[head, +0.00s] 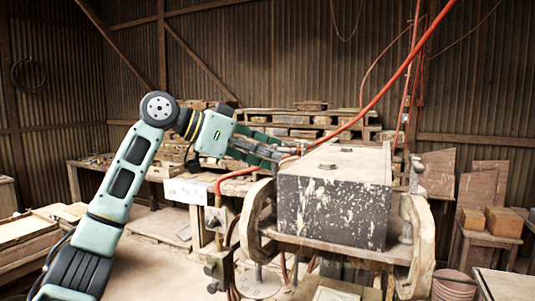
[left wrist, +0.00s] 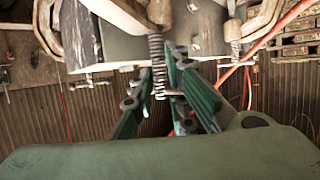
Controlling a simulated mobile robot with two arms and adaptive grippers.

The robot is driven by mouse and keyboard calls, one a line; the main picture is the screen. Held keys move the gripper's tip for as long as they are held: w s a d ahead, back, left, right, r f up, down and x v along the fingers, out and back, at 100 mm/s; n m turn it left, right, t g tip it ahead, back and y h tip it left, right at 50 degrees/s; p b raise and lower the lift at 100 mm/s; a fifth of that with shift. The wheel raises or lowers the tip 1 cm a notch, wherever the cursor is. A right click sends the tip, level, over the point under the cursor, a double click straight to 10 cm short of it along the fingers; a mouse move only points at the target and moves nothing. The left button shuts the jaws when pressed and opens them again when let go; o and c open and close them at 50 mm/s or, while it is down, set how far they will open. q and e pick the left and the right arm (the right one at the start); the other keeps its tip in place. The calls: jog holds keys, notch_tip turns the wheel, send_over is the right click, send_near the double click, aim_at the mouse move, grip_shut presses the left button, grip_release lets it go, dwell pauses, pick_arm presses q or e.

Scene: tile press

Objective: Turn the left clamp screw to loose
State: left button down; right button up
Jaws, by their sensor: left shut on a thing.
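A grey, paint-flecked press box (head: 335,205) stands between two worn C-shaped clamps. The left clamp (head: 256,222) is on its left side and the right clamp (head: 418,250) on its right. My left gripper (head: 285,152) reaches in from the left to the box's upper left corner. In the left wrist view, a threaded clamp screw (left wrist: 156,52) runs down between the fingers of my left gripper (left wrist: 160,82), which are shut on it near its thin crossbar. In the head view the fingers hide this screw. My right gripper is in neither view.
An orange-red hose (head: 385,95) crosses above the box, and another red hose bends beside the left clamp. A stack of wooden pallets (head: 310,122) is behind.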

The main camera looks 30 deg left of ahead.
pick_arm(q)
jog(key=shift+s+d+f+n+t+y+b, duration=0.1)
jog(key=shift+n+t+y+b, duration=0.2)
jog(key=shift+n+y, duration=0.35)
jog(key=shift+d+n+t+y+b, duration=0.15)
jog(key=shift+n+t+y, duration=0.25)
jog(key=shift+n+y, duration=0.25)
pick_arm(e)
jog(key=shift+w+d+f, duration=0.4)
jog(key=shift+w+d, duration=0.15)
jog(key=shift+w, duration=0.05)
pick_arm(q)
jog(key=c, duration=1.7)
grip_release()
jog(key=shift+c, duration=0.2)
jog(key=v, duration=1.1)
jog(key=shift+s+a, duration=0.25)
jog(key=shift+s, duration=0.05)
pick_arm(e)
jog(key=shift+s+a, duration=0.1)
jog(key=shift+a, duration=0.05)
